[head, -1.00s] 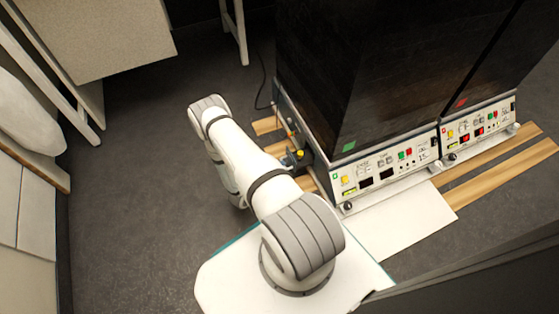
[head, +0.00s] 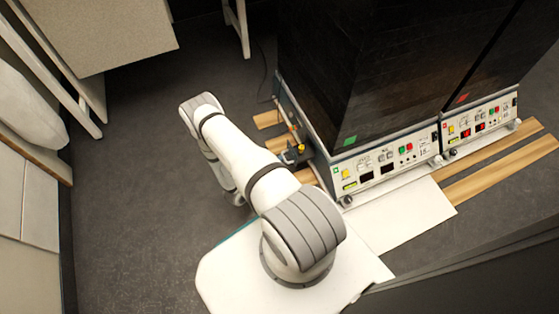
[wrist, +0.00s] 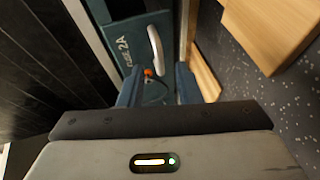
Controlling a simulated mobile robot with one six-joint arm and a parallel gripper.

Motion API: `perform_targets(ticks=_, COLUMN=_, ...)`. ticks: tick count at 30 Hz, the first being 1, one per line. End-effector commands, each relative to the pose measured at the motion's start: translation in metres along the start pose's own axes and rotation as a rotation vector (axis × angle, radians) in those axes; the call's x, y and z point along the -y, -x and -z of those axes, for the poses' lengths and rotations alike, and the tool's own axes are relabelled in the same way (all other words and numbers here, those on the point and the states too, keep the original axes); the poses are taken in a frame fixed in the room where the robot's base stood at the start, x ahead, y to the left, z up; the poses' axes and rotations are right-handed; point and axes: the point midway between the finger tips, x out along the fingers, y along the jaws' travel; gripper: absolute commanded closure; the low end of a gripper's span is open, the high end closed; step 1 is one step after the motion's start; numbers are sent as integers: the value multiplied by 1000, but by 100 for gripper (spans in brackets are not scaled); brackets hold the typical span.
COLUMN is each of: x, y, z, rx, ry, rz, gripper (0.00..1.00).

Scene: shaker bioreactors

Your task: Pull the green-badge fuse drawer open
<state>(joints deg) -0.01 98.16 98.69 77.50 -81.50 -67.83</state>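In the wrist view a dark teal fuse drawer front (wrist: 136,42) is marked "FUSE 2A" and carries a curved white handle (wrist: 156,44). My gripper (wrist: 158,82) shows two teal fingers spread apart, with the handle ahead of the gap and not between the fingertips. I cannot tell whether the drawer is open at all. A green badge (head: 350,141) sits low on the left dark shaker cabinet (head: 345,90) in the head view. The drawer is on that cabinet's left side, mostly hidden there.
A small orange knob (wrist: 148,72) with a dark cable shows between the fingers. Wooden planks (head: 268,120) lie under the cabinet. A second shaker unit (head: 480,125) stands to the right. Open dark floor (head: 130,190) lies left of my arm.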

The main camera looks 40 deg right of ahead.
Motion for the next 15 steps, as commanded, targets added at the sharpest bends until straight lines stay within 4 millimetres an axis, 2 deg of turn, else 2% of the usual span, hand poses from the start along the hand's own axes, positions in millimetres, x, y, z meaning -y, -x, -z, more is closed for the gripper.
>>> perform_targets(ticks=1, x=-3, y=10, z=1, rx=-5, ry=2, rz=0, gripper=69)
perform_targets(ticks=7, x=-2, y=38, z=1, rx=-5, ry=3, rz=1, gripper=69)
perform_targets(ticks=15, x=0, y=54, z=0, rx=-1, ry=2, rz=2, gripper=69)
